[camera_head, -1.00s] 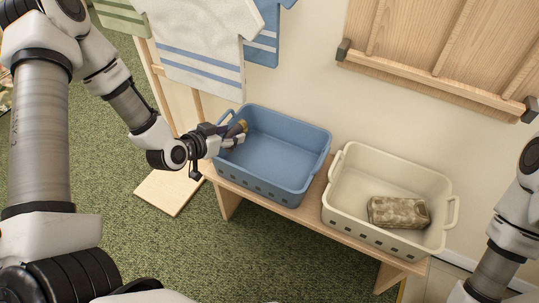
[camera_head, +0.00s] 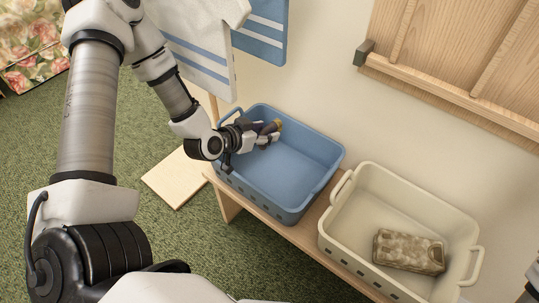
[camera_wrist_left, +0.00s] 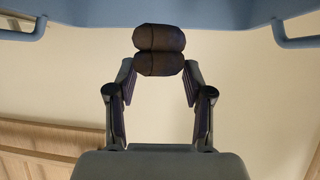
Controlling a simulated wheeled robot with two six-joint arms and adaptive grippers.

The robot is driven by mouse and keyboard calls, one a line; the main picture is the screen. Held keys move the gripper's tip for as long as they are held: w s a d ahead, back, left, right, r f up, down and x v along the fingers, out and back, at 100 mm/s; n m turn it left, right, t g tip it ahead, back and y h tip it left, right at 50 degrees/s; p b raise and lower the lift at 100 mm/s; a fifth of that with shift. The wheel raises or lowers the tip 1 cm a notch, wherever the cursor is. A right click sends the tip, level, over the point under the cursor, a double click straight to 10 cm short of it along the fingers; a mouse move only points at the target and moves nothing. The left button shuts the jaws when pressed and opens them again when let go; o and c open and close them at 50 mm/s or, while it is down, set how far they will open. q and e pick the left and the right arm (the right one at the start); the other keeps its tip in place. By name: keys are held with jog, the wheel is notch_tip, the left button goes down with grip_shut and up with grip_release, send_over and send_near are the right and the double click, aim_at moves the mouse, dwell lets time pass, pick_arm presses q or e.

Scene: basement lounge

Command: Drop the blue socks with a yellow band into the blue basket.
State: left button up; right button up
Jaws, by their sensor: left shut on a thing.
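The blue basket (camera_head: 318,152) stands on a wooden bench in the head view, its inside visible. My left gripper (camera_head: 266,132) is over the left part of the basket, shut on a dark rolled pair of socks (camera_head: 275,125) with a yellowish patch at its tip. In the left wrist view the socks (camera_wrist_left: 159,50) appear as two dark rolls between the fingertips (camera_wrist_left: 160,68), and the blue basket's edge (camera_wrist_left: 160,14) runs along the top. I cannot tell how far the socks are above the basket floor. My right gripper is out of view.
A cream basket (camera_head: 345,222) holding a mottled brown bundle (camera_head: 408,250) stands to the right on the same bench (camera_head: 300,236). A wooden panel (camera_head: 455,60) is on the wall. Green carpet lies in front.

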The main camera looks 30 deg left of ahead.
pick_arm(q)
jog(key=shift+s+f, duration=0.1)
jog(key=shift+f, duration=0.1)
jog(key=o, duration=1.5)
jog(key=shift+v, duration=3.7)
